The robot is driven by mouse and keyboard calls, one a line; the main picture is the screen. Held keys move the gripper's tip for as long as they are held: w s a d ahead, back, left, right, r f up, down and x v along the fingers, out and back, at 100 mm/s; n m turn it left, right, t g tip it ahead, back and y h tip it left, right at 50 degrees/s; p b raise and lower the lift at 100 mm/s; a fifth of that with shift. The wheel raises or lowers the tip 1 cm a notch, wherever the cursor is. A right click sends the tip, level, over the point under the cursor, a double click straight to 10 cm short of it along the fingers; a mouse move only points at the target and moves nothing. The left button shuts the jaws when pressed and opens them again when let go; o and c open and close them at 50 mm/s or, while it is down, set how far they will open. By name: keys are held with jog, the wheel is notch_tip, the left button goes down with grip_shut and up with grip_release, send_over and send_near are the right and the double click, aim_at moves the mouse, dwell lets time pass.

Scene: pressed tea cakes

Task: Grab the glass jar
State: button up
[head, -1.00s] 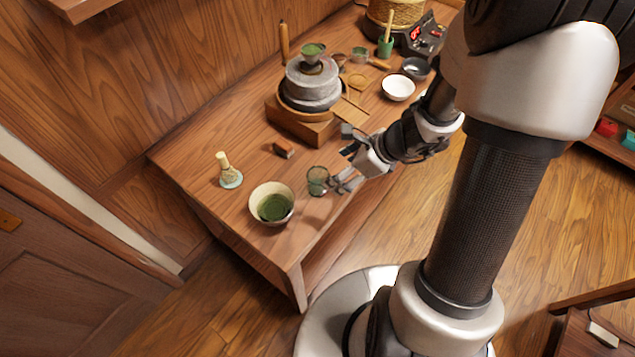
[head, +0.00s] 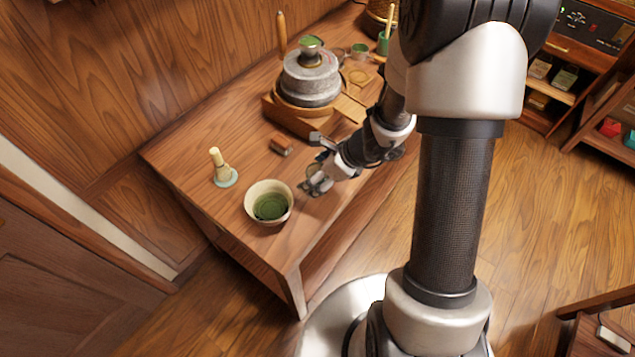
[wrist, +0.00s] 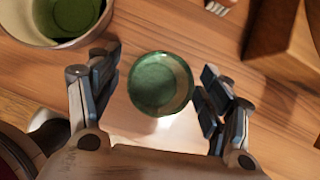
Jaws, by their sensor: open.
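The glass jar (wrist: 160,84) is a small greenish, see-through vessel standing on the wooden table. In the wrist view it lies between the two fingers of my gripper (wrist: 158,95), nearer the right finger, with a wider gap on the left. My gripper is open. In the head view my gripper (head: 316,181) is low over the table, at the jar's place, and its fingers largely cover the jar.
A bowl of green tea (head: 268,203) stands close to the left of my gripper; it also shows in the wrist view (wrist: 72,42). The table's front edge is near.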

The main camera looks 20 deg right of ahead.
jog(key=shift+r, duration=0.1)
jog(key=c, duration=1.2)
jog(key=shift+o, duration=0.2)
